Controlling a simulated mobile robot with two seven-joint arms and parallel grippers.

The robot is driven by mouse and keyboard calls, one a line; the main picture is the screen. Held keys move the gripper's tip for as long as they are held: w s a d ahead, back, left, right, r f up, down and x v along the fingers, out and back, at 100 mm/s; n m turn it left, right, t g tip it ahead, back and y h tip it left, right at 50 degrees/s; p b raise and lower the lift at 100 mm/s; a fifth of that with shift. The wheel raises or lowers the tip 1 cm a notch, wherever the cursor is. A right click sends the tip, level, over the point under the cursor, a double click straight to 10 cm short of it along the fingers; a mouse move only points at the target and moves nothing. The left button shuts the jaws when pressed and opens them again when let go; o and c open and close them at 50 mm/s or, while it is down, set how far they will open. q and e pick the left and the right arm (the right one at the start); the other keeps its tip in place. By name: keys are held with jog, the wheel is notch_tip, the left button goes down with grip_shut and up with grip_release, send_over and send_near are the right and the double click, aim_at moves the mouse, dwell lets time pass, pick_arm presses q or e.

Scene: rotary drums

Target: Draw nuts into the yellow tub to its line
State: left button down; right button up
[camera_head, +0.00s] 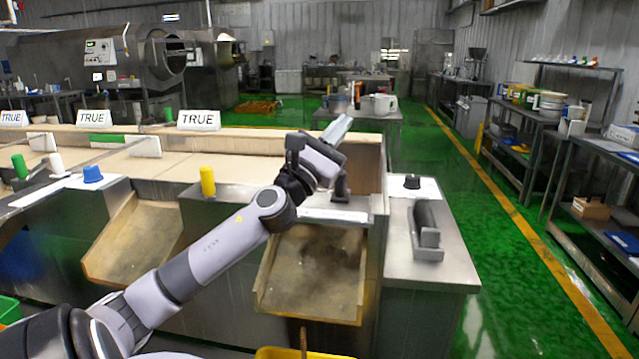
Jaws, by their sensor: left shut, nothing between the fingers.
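The yellow tub (300,353) shows only as a rim at the bottom edge; its inside and its line are out of view. Above it a tilted wooden-sided chute (312,275) hangs on the front of the metal bench, with a dark smudged patch on its floor. I cannot make out any nuts. My left gripper (338,129) is shut and empty, raised above the bench over this chute, its fingers pointing up and away. A black handle (342,188) stands on the bench just beside my gripper, partly hidden by it. My right gripper is out of view.
A second chute (140,240) is at left. A yellow knob (207,181) and a blue knob (93,174) stand on the bench. Another black handle (426,228) is on the right-hand counter (440,268). White "TRUE" signs (198,120) line the back. Green floor is clear at right.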

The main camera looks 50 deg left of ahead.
pick_arm(q)
jog(key=s+a+f+m+g+h+b, duration=0.3)
jog(key=s+a+f+m+g+h, duration=0.25)
jog(key=s+a+f+m, duration=0.75)
jog(key=shift+m+g, duration=0.25)
jog(key=shift+m, duration=0.65)
jog(key=w+d+p, duration=0.1)
jog(key=w, duration=0.2)
jog(key=w+d+r+p, duration=0.1)
jog(key=w, duration=0.3)
jog(key=w+d+p, duration=0.1)
jog(key=w, duration=0.3)
jog(key=shift+d+r, duration=0.25)
jog(key=shift+r, duration=0.1)
jog(key=shift+w+d+p, duration=0.85)
jog(key=shift+d, duration=0.15)
jog(key=shift+w+d+f, duration=0.2)
jog(key=shift+w+d, duration=0.25)
jog(key=shift+d, duration=0.1)
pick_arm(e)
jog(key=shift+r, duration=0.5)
